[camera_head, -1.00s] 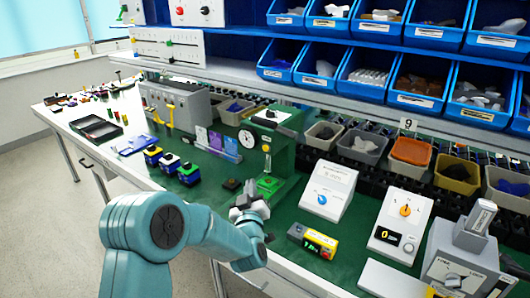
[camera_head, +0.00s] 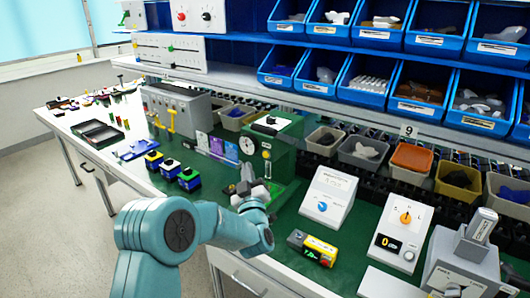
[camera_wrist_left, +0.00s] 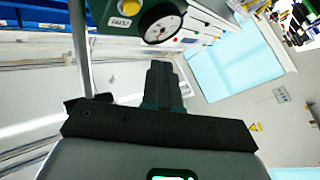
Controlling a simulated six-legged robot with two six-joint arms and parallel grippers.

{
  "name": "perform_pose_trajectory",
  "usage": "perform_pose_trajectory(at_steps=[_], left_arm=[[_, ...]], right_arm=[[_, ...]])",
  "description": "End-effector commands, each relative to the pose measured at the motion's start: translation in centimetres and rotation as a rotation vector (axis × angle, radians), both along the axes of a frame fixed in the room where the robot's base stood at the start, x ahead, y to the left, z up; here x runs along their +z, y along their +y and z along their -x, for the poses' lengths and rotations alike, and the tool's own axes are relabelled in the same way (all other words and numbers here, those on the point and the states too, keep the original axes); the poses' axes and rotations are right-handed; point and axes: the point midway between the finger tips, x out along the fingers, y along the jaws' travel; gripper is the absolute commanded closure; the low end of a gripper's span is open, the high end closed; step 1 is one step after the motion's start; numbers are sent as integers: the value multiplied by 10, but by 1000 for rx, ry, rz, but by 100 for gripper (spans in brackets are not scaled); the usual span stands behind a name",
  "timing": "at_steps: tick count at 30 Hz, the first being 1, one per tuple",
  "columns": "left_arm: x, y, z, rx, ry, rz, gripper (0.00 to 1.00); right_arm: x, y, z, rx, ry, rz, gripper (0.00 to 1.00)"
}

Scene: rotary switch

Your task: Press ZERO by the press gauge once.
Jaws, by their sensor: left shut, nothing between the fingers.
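The green press (camera_head: 284,160) stands mid-bench with a round white dial gauge (camera_head: 247,144) on its front. A small yellow button (camera_head: 266,154) sits just right of the dial. In the left wrist view the gauge (camera_wrist_left: 161,24) is at the top, with the yellow button (camera_wrist_left: 130,3) beside it and a small white label (camera_wrist_left: 124,22) whose text is too small to read surely. My left gripper (camera_head: 247,172) is shut and empty, fingers pointing up just below the gauge and button. Its fingers (camera_wrist_left: 160,72) point toward the gauge, apparently apart from it. My right gripper is out of view.
Left of the press are coloured blocks (camera_head: 188,178) and a grey box with yellow levers (camera_head: 177,112). To the right are a white box with a blue knob (camera_head: 328,197) and a yellow-black device (camera_head: 312,248). Bins (camera_head: 365,153) stand behind.

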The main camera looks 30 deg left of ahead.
Motion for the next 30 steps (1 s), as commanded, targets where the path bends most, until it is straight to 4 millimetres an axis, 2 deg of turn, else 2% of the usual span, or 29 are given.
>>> perform_pose_trajectory(at_steps=[1, 5, 7, 12, 30], left_arm=[[3, -1, -9, 0, 1, 0, 100], [2, -2, -27, 0, 1, 0, 100], [-3, -3, -36, 1, -2, 0, 100], [-2, -4, -50, -1, -1, 0, 100], [0, -4, -55, 0, 1, 0, 100]], right_arm=[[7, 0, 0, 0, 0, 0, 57], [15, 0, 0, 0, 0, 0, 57], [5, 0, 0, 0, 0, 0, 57], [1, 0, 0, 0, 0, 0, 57], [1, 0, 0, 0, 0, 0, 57]])
